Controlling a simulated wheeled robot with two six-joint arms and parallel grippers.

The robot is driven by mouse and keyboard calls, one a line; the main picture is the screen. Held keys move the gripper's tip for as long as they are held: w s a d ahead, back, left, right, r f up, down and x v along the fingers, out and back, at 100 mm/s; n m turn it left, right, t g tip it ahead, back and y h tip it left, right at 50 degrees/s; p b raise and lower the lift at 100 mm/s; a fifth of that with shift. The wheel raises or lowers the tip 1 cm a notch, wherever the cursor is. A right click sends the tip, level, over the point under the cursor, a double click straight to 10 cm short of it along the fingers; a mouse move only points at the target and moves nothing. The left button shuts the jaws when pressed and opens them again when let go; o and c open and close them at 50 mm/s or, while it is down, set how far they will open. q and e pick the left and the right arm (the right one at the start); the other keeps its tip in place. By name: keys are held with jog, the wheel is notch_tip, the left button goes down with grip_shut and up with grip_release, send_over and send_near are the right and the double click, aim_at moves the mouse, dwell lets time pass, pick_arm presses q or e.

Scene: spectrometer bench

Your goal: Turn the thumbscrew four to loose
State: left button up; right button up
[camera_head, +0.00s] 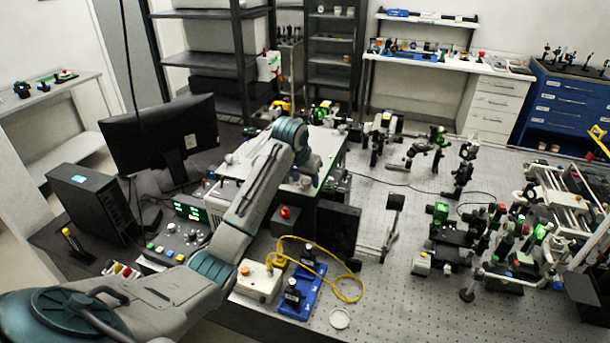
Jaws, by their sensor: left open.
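The spectrometer housing (328,190) is a grey box with a flat pale top, standing left of the middle of the bench. My left arm reaches in from the lower left and bends down over this top. My left gripper (309,183) is open, at the housing's top near its front edge. The fingers are small and partly hidden by the wrist. A small knob (229,158) shows at the left of the top. I cannot tell which screw is thumbscrew four; it may be hidden by my arm. My right gripper is not in view.
A black panel (338,228) stands right in front of the housing. A monitor (160,135) is at left. Optics mounts (442,227) crowd the right; bare perforated bench (400,310) lies at the front.

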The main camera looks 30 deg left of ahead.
pick_arm(q)
jog(key=shift+w+f, duration=0.15)
jog(key=shift+f, duration=0.1)
jog(key=shift+c, duration=0.5)
jog(key=c, duration=0.9)
jog(key=shift+n, duration=0.3)
jog(key=shift+d+n+y, duration=0.1)
jog(key=shift+n+y, duration=0.3)
jog(key=shift+n, duration=0.2)
jog(key=n+y, duration=0.1)
jog(key=n, duration=0.2)
jog(key=shift+d, duration=0.1)
jog(key=n+g+y, duration=0.1)
jog(key=n, duration=0.1)
jog(key=n+g, duration=0.1)
jog(key=n, duration=0.2)
jog(key=shift+w+r+n+y, duration=0.1)
jog(key=shift+w+n+y, duration=0.05)
jog(key=shift+n+y, duration=0.2)
